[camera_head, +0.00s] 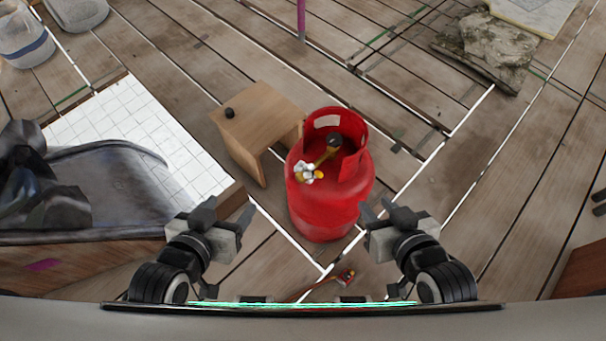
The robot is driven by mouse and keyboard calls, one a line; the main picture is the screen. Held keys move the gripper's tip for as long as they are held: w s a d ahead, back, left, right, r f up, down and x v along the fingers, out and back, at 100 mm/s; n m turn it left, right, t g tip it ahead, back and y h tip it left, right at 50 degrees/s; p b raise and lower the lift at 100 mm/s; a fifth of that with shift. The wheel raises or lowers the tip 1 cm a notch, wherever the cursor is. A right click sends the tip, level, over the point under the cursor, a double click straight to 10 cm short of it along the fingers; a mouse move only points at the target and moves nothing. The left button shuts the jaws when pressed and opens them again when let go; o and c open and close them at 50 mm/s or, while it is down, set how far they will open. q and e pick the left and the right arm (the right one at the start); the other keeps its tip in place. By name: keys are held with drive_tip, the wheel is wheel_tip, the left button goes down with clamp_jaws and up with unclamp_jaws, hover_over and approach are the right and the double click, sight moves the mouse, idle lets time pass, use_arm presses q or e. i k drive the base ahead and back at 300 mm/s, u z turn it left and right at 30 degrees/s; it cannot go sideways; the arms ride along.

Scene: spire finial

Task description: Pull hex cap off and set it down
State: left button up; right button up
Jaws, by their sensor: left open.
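A red gas cylinder (325,213) stands upright on the plank floor, with a collar around its top. Inside the collar is a brass valve with a pale fitting (308,172) at the near side and a dark cap-like piece (333,141) at the far side. A small dark object (229,113) rests on a wooden stool (262,113); I cannot tell whether either dark piece is the hex cap. My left gripper (229,209) is open and empty, left of the cylinder. My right gripper (376,209) looks open and empty, close to the cylinder's lower right side.
The stool stands close behind and left of the cylinder. A red-headed tool (344,277) lies on the floor between my arms. A white tiled patch (140,125) and a dark grey basin-like form (110,185) are at left. Rocks (495,42) lie at back right. Floor at right is mostly clear.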

sight(299, 177)
drive_tip(key=k, duration=0.4)
drive_tip(key=u, duration=1)
drive_tip(key=i, duration=1.15)
drive_tip(key=z, duration=1.35)
